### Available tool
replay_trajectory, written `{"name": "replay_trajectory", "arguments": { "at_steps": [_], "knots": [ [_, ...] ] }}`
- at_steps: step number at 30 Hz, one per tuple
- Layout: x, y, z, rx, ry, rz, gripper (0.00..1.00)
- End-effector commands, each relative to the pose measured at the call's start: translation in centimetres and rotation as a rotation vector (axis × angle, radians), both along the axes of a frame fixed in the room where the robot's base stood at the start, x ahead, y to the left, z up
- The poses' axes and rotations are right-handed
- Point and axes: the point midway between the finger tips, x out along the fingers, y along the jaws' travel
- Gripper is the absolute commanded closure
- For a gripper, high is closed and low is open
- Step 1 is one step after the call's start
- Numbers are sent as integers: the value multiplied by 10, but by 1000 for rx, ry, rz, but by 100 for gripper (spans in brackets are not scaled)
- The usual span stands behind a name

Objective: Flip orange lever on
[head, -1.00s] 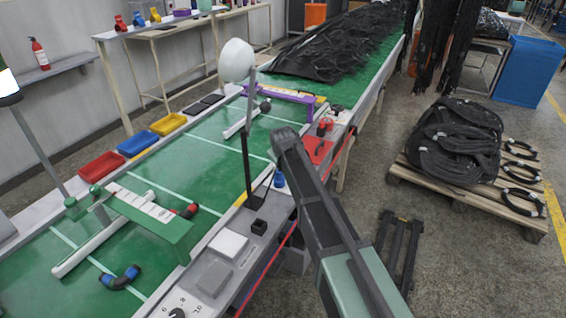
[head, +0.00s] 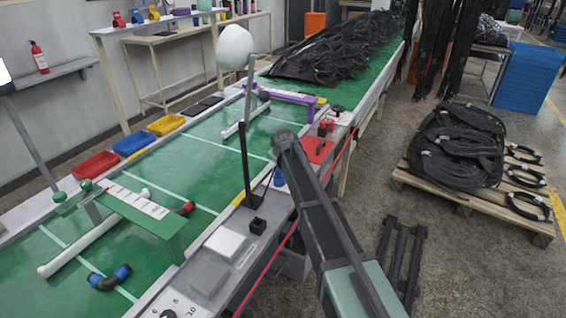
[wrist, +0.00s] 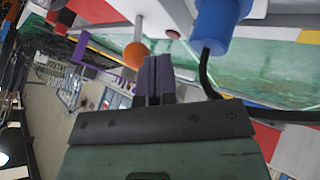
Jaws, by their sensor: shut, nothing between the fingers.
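The orange lever shows in the wrist view as an orange ball knob (wrist: 136,54) on a pale rod. My gripper (wrist: 152,62) is shut with nothing between its dark fingers. Its tips appear just right of the orange knob in the picture; I cannot tell whether they touch it. In the head view my arm crosses the right side of the bench, and the gripper and orange lever cannot be made out there.
A blue cylinder (wrist: 212,28) with a black cable stands close right of the fingers. In the head view, a red plate (head: 318,150), a black post (head: 245,165) and a black box (head: 257,226) sit along the bench edge. The green belt (head: 205,150) lies left.

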Motion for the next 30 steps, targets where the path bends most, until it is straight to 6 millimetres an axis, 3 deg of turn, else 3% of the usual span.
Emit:
{"name": "replay_trajectory", "arguments": {
  "at_steps": [3, 30],
  "knots": [
    [8, -1, -12, 0, 0, 0, 100],
    [14, -4, -5, 39, 66, -3, 100]
  ]
}}
